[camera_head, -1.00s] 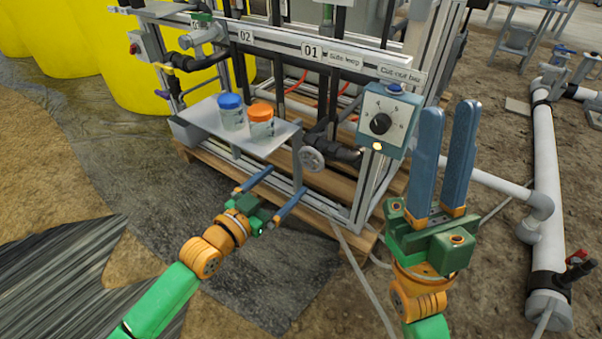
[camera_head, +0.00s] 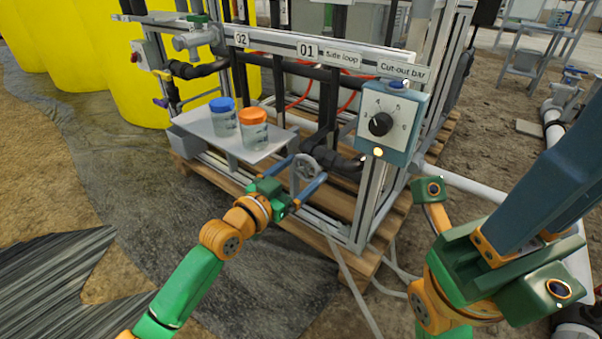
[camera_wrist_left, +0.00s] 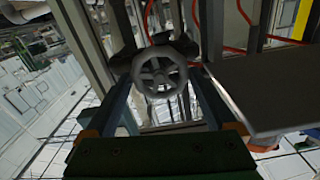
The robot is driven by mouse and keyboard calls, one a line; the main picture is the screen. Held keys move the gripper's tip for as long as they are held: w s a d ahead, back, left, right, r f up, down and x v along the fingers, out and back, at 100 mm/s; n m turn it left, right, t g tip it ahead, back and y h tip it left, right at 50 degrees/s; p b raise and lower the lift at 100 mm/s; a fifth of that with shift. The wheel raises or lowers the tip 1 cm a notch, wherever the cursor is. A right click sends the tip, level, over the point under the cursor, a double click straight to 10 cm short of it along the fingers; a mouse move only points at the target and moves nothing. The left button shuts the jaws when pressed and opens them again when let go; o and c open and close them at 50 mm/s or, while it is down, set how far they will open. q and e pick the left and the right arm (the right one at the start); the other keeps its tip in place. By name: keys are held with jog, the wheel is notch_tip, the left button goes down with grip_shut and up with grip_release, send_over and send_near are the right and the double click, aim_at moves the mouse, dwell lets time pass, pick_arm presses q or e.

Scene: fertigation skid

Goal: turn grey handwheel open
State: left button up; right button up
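The grey handwheel (camera_head: 307,167) is a small spoked wheel on a dark valve, low on the front of the skid. In the left wrist view the handwheel (camera_wrist_left: 160,72) faces me, slightly above the middle. My left gripper (camera_head: 307,170) is open, with its two blue fingers on either side of the wheel. In the left wrist view the left gripper's fingers (camera_wrist_left: 160,100) flank the wheel with a gap. I cannot tell whether either touches it. My right gripper (camera_head: 560,170) is large at the right; its fingers overlap and run toward the right edge, holding nothing visible.
A grey shelf (camera_head: 200,124) left of the wheel carries a blue-lidded jar (camera_head: 223,119) and an orange-lidded jar (camera_head: 252,128). A dial box (camera_head: 390,121) sits above right of the wheel. A wooden pallet (camera_head: 350,262) lies under the frame. Ground at front left is open.

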pick_arm(q)
jog(key=c, duration=0.8)
